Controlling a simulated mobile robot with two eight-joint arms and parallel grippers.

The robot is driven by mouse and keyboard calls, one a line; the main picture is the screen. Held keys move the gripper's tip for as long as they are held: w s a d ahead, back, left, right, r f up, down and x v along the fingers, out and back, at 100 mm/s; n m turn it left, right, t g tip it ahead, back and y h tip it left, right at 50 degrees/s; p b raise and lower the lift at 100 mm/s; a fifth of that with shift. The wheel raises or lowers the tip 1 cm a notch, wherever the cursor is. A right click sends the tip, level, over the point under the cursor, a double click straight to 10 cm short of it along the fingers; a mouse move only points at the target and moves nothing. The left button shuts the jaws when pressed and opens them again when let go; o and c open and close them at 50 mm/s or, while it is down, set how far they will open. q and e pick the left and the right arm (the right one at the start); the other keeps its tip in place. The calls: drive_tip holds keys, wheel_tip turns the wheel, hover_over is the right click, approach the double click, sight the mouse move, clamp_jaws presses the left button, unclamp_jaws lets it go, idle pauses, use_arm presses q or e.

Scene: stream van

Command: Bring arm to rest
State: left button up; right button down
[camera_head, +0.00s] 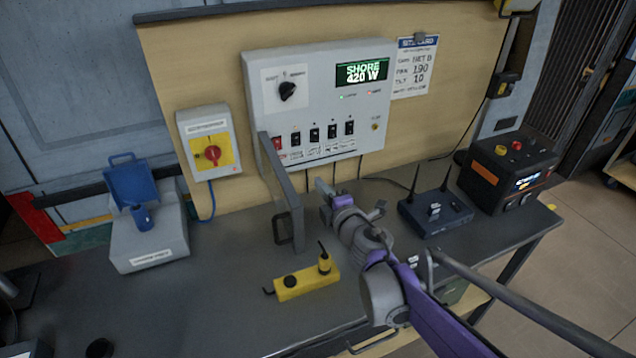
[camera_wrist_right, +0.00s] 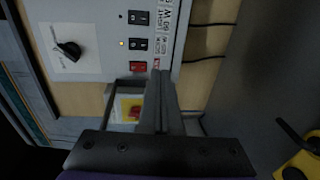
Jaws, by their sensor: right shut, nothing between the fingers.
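My right arm, grey and purple, reaches in from the lower right over the bench. Its gripper (camera_head: 322,186) is shut and empty, in front of the lower part of the white power panel (camera_head: 330,105). In the wrist view the two fingers (camera_wrist_right: 161,85) lie together, pointing toward the panel, with nothing between them. The red switch (camera_head: 278,143) of the panel shows just left of the fingertips in the wrist view (camera_wrist_right: 137,66). Whether the fingertips touch anything cannot be told. My left gripper does not show.
A grey hinged panel (camera_head: 283,185) juts out left of the gripper. A router with antennas (camera_head: 436,212) and a black box (camera_head: 508,172) stand right. A grey box with blue lid (camera_head: 148,240) stands left.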

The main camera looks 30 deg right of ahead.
drive_tip(key=s+f+m+g+h+p, duration=0.2)
drive_tip(key=s+m+g+h, duration=0.2)
drive_tip(key=s+m, duration=0.65)
drive_tip(key=s+a+f+m+g+y, duration=0.2)
drive_tip(key=s+a+f, duration=0.3)
drive_tip(key=s, duration=0.3)
drive_tip(key=s+a+f+m+g+y+p, duration=0.1)
drive_tip(key=s+a+f+m+g+y, duration=0.1)
drive_tip(key=s+a+f+m+g, duration=0.3)
drive_tip(key=s+f, duration=0.1)
drive_tip(key=s, duration=0.2)
drive_tip(key=shift+s+a+y, duration=0.2)
drive_tip(key=shift+s+y, duration=0.1)
drive_tip(key=shift+y, duration=0.1)
